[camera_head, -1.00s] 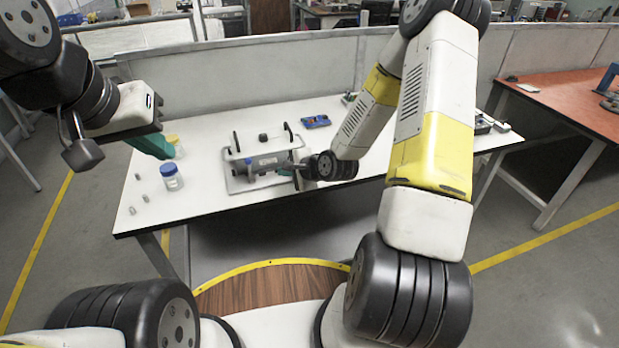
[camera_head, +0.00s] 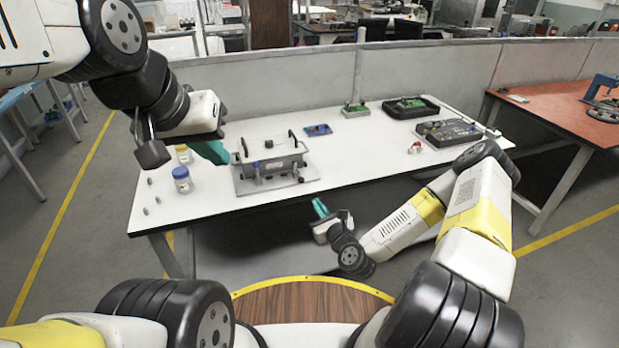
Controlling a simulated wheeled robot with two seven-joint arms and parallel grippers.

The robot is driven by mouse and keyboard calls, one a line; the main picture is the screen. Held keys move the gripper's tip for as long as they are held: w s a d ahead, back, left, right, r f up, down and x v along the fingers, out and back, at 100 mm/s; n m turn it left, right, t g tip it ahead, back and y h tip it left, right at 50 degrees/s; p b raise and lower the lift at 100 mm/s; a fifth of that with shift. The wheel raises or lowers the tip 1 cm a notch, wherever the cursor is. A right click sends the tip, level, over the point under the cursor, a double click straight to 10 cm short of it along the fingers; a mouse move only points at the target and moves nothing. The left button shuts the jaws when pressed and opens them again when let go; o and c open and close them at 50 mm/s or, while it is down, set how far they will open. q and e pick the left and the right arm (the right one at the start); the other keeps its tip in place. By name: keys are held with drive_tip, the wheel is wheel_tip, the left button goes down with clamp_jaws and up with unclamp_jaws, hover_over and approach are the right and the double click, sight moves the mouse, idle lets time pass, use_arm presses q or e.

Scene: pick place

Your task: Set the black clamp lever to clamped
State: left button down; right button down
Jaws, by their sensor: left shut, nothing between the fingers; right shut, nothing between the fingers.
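A grey clamp fixture (camera_head: 272,170) stands on a flat plate on the white table. Two thin black levers stick up from it, one at the left (camera_head: 244,147) and one at the right (camera_head: 305,140). Both look roughly upright. A black knob (camera_head: 268,144) shows between them. I cannot tell which is the clamp lever or whether it is clamped. My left gripper (camera_head: 214,152) has teal fingers, is shut and empty, and hangs just left of the fixture in the picture. My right gripper (camera_head: 320,208) is shut and empty, in front of the table's front edge, clear of the fixture.
A blue-lidded jar (camera_head: 182,180) and a yellow-lidded jar (camera_head: 184,154) stand left of the fixture, near small metal parts. A blue part (camera_head: 318,130), a green board (camera_head: 355,109) and black trays (camera_head: 448,133) lie behind and right. The table's right middle is mostly clear.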

sight(307, 191)
drive_tip(key=x, duration=1)
idle(0.4)
